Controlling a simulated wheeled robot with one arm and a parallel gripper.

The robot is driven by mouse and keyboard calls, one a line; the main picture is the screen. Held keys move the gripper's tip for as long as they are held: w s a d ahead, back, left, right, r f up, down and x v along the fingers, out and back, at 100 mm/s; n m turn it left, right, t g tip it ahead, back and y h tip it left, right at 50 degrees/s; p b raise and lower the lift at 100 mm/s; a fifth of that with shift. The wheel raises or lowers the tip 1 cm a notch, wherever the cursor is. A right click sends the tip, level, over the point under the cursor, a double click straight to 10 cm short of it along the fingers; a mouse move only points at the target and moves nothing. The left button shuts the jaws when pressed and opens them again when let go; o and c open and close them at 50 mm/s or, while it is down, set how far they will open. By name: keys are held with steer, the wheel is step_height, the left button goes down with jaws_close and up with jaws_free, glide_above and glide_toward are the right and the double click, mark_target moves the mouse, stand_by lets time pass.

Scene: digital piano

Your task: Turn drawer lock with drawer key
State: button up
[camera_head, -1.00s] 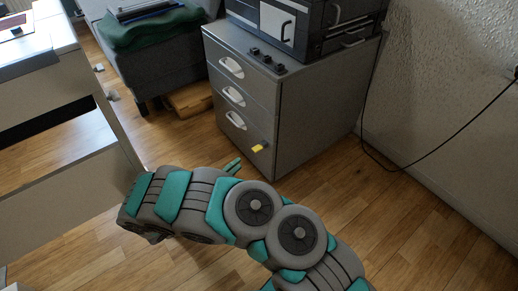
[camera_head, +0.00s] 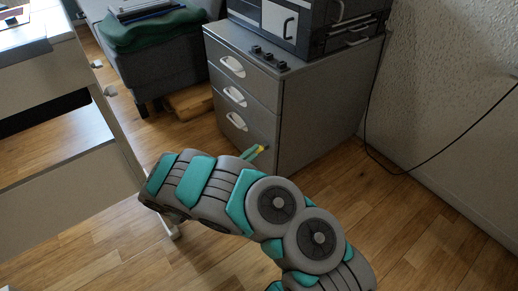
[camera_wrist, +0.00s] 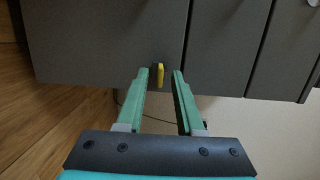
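The yellow drawer key (camera_wrist: 160,74) sticks out of the lock on the lowest drawer of the grey cabinet. It also shows in the head view (camera_head: 262,149), partly hidden by my gripper. My gripper (camera_wrist: 159,73) is open, with one green finger on each side of the key and a gap to it on both sides. In the head view my gripper (camera_head: 255,152) is at the lower front of the cabinet. The lock behind the key is mostly hidden.
The grey cabinet (camera_head: 315,113) has several drawers with white handles and small dark knobs on top. A dark cabinet unit (camera_head: 330,12) stands on it. A white desk (camera_head: 85,150) is at the left. A cable runs along the right wall. Wooden floor lies free in front.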

steer(key=shift+p, duration=0.35)
steer(key=shift+c, duration=0.2)
jaws_close()
stand_by(0.4)
